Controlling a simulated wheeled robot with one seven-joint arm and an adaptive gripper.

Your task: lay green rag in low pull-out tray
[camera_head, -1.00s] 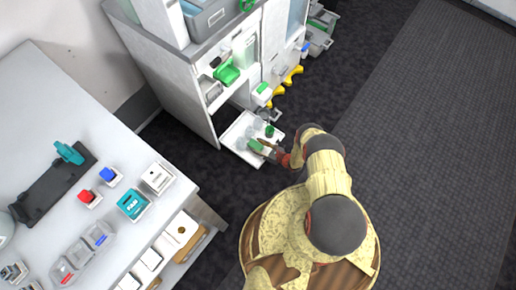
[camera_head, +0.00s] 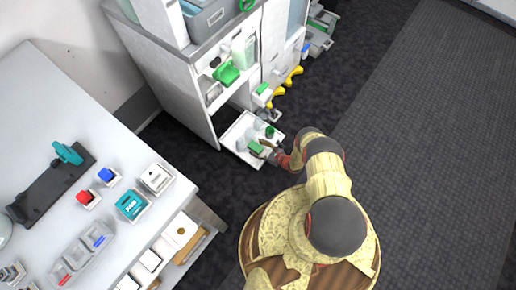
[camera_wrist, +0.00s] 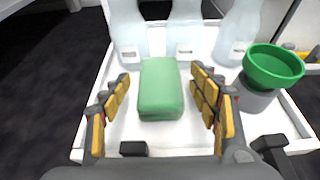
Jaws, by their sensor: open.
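The green rag (camera_wrist: 161,90), a folded block, lies on the white floor of the low pull-out tray (camera_wrist: 180,139) in the wrist view. My gripper (camera_wrist: 163,92) is open, with one yellow-padded finger on each side of the rag and a visible gap on both sides. In the head view the tray (camera_head: 238,133) is pulled out low from the cabinet. The rag (camera_head: 256,146) lies near its front edge, and my gripper (camera_head: 267,149) is beside it, partly hidden by my arm.
Several clear bottles (camera_wrist: 186,37) stand behind the rag in the tray. A green funnel-topped container (camera_wrist: 272,68) stands at the right. The grey and white cabinet (camera_head: 186,90) rises behind. A white worktable (camera_head: 125,160) is at left; the floor at right is clear.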

